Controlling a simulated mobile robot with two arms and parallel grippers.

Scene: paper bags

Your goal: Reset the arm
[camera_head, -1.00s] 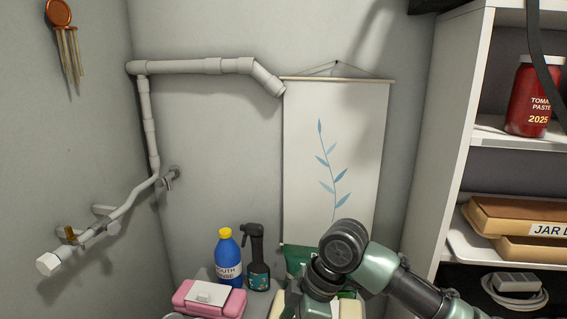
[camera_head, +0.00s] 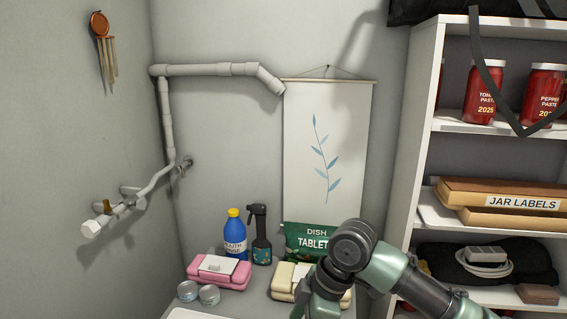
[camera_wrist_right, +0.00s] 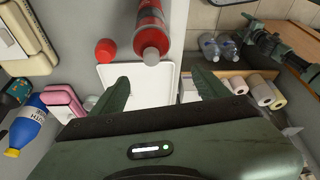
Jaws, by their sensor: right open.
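In the head view, my green-grey arm (camera_head: 385,270) comes in from the lower right. Its bent joint stands in front of the counter items, and its gripper is outside that frame. In the right wrist view, my right gripper (camera_wrist_right: 164,88) has its two fingers wide apart with nothing between them, over a white tray (camera_wrist_right: 150,78). A red bottle (camera_wrist_right: 151,38) and a red cap (camera_wrist_right: 105,50) show just beyond the fingertips.
A white shelf (camera_head: 425,120) with jars is on the right. Paper rolls (camera_wrist_right: 262,92) show in the wrist view.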

